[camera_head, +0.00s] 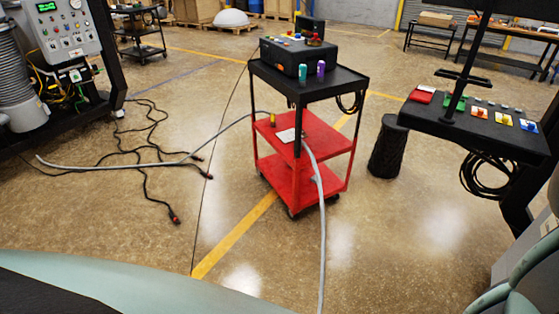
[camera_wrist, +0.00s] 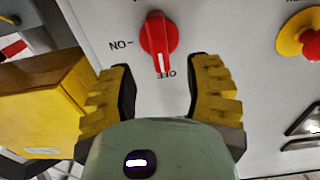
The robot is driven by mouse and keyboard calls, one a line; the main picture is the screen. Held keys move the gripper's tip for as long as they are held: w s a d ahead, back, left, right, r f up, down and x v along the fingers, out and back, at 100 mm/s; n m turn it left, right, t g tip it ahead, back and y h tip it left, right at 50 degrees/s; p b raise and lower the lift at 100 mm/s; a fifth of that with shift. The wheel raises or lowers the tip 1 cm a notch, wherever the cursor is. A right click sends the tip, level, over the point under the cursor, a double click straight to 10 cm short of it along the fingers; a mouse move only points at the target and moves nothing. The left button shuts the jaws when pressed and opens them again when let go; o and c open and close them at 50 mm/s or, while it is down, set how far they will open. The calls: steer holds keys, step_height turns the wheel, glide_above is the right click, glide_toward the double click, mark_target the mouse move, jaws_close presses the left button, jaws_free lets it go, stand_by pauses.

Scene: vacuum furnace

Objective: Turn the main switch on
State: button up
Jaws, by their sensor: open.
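In the wrist view, the main switch (camera_wrist: 158,38) is a red rotary knob with a white pointer line on a pale panel (camera_wrist: 225,30). Its pointer line points down toward the word OFF. The word ON, with a short mark, is to its left; the lettering looks upside down. My gripper (camera_wrist: 162,82) is open, with its yellow ridged, dark-lined fingers apart. The gripper does not show in the head view.
A red emergency-type button on yellow (camera_wrist: 303,38) is on the right of the panel. A yellow box (camera_wrist: 45,105) sits close to the left finger. In the head view, a red-and-black cart (camera_head: 345,82) stands mid-floor, with cables (camera_head: 150,140) lying left of it.

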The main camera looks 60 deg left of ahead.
steer(key=shift+p+x, duration=0.35)
steer(key=shift+x, duration=3)
steer(key=shift+a, duration=0.1)
jaws_close()
